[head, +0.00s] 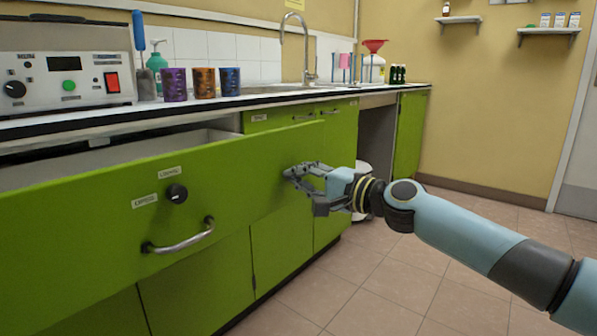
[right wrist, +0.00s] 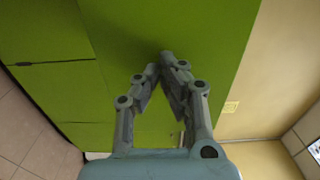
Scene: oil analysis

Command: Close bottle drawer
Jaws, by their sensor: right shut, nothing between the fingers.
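The green bottle drawer (head: 100,214) stands pulled out from the counter, with its inside showing behind the front panel. Its front has a metal bar handle (head: 180,237), a black knob and small labels. My right gripper (head: 288,172) is at the right part of the drawer front, and its fingertips look at or very near the panel. In the right wrist view the fingers (right wrist: 160,67) are shut with nothing between them, against a green panel (right wrist: 170,25). Whether they touch it is hard to tell. My left gripper is not in view.
The counter above holds a grey device (head: 65,77) with a red switch, several patterned cups (head: 204,83), a green bottle (head: 157,65) and a sink tap (head: 300,45). A white bin (head: 363,170) stands behind my right gripper. The tiled floor at the right is clear.

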